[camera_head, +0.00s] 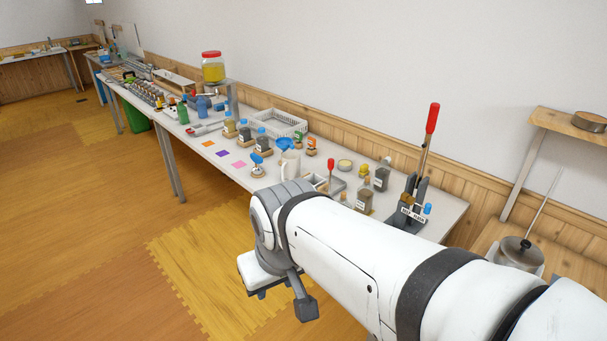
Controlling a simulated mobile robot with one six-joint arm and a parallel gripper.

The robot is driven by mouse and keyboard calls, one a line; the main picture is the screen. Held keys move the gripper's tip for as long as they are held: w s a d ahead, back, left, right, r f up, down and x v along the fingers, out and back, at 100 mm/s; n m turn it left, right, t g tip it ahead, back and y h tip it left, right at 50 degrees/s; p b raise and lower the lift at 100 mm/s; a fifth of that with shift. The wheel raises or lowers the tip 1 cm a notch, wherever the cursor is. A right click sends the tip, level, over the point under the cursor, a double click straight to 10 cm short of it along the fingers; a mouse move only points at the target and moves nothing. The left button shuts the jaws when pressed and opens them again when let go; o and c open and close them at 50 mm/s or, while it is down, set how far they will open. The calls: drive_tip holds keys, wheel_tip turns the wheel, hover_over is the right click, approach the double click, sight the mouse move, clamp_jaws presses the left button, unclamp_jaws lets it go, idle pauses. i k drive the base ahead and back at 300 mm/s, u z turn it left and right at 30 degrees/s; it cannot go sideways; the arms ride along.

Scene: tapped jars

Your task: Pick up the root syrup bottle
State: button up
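My gripper (280,288) hangs at the end of my white arm, low in the centre of the picture and in front of the long table. Its fingers are mostly turned away, so I cannot tell whether it is open or shut. Clear bottles with dark contents and white labels stand on the table: one (381,176) near the wall and one (364,200) nearer my arm. The labels are too small to read, so I cannot tell which is the root syrup bottle. My gripper is apart from all of them.
The long table (222,178) runs along the wall. A red-handled lever press (421,165) stands at its right end. A white mug (290,164), a grey crate (278,122) and a red-lidded yellow jar (213,67) stand on or above it. The floor at left is clear.

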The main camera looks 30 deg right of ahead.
sight(365, 192)
drive_tip(key=z, duration=0.1)
drive_tip(key=i, duration=1.2)
drive_tip(key=z, duration=0.65)
drive_tip(key=k, duration=0.85)
drive_tip(key=z, duration=0.2)
drive_tip(key=i, duration=0.95)
drive_tip(key=u, duration=0.1)
